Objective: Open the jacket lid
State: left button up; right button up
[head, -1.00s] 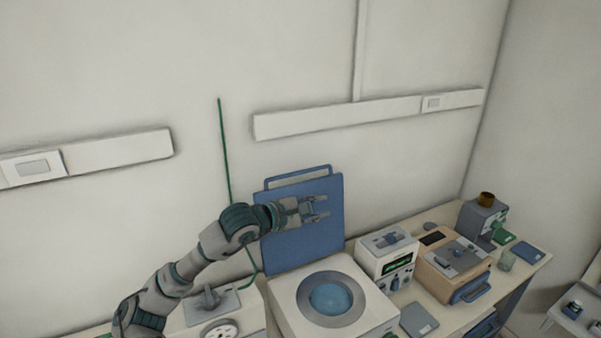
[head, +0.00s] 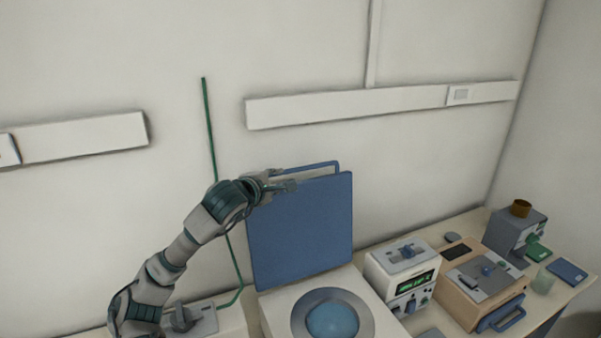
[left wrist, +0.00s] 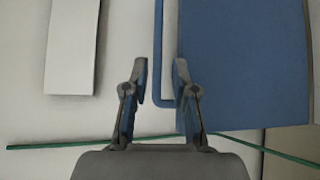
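The jacket lid (head: 300,232) is a blue panel standing upright at the back of a white unit (head: 275,303) with a round blue-centred opening (head: 332,320). A blue bar handle (head: 312,167) runs along the lid's top edge. My left gripper (head: 284,181) is at the lid's upper left corner, near the handle. In the left wrist view its fingers (left wrist: 159,82) are apart, with the handle (left wrist: 158,60) and the lid's edge (left wrist: 245,65) showing beyond and between them. I cannot tell whether a finger touches the lid. My right gripper is in no view.
A white device with a green display (head: 402,278), a tan box with a blue handle (head: 484,287) and a grey machine (head: 514,235) stand to the right on the bench. A green line (head: 211,130) runs down the wall behind my left arm.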

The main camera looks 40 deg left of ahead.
pick_arm(q)
jog(key=p, duration=0.2)
send_near(302, 170)
jog(key=w, duration=0.3)
jog(key=w+a+f, duration=0.1)
jog(key=w, duration=0.1)
jog(key=w+a+f+p, duration=0.1)
jog(key=w, duration=0.1)
jog(key=w+a+f, duration=0.1)
jog(key=w+a, duration=0.1)
jog(key=shift+w+a, duration=0.1)
jog(key=shift+w, duration=0.3)
jog(key=shift+w+d+r, duration=0.1)
jog(key=shift+d, duration=0.4)
jog(key=shift+d+r, duration=0.1)
jog(key=shift+d, duration=0.1)
grip_shut()
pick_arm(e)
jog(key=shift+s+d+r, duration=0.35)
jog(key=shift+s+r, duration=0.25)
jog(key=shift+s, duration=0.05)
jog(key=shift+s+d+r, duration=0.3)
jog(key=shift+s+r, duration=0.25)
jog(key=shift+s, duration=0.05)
pick_arm(q)
jog(key=shift+a, duration=0.1)
